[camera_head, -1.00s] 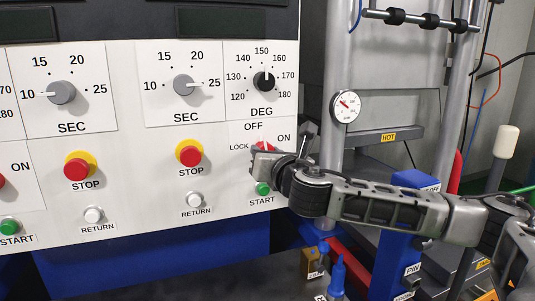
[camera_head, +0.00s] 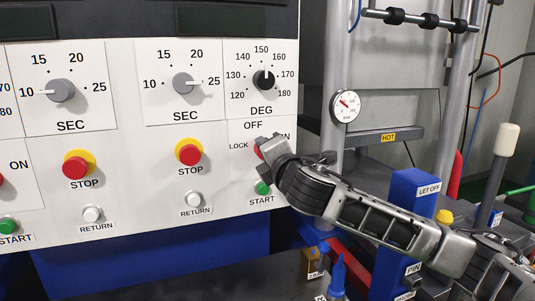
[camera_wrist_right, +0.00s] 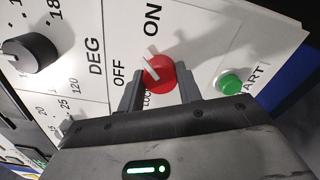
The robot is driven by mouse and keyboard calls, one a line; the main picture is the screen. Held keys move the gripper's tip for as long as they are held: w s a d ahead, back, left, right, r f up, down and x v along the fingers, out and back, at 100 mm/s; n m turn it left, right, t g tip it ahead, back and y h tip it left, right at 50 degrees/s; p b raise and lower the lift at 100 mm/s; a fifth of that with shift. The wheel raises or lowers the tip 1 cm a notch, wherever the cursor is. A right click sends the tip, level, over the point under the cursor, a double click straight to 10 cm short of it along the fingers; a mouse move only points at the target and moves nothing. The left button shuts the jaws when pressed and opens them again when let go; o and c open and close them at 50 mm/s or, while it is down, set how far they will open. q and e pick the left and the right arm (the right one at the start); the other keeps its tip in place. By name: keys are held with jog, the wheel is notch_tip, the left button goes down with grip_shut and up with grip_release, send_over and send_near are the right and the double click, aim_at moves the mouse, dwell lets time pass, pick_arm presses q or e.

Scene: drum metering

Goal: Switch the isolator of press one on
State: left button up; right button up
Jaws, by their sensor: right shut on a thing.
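The isolator is a red round knob with a white pointer line (camera_wrist_right: 160,72), on the white panel among the labels LOCK, OFF and ON. It also shows in the head view (camera_head: 258,153), mostly covered by my right gripper. My right gripper (camera_head: 268,149) is shut on the knob; in the right wrist view its two grey fingers stand on either side of the red knob. The pointer line there points between OFF and ON. In the head view the gripper partly covers the ON label. My left gripper is not in view.
A green START button (camera_head: 263,188) sits just below the isolator, close to my right gripper. The black DEG dial (camera_head: 264,81) is above. Red STOP (camera_head: 189,154) and white RETURN (camera_head: 194,199) buttons are to the left. A blue LET OFF post (camera_head: 413,188) stands beside my right arm.

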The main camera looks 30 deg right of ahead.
jog(key=shift+m, duration=2.4)
jog(key=shift+r, duration=0.1)
jog(key=o, duration=1)
jog(key=shift+s, duration=0.1)
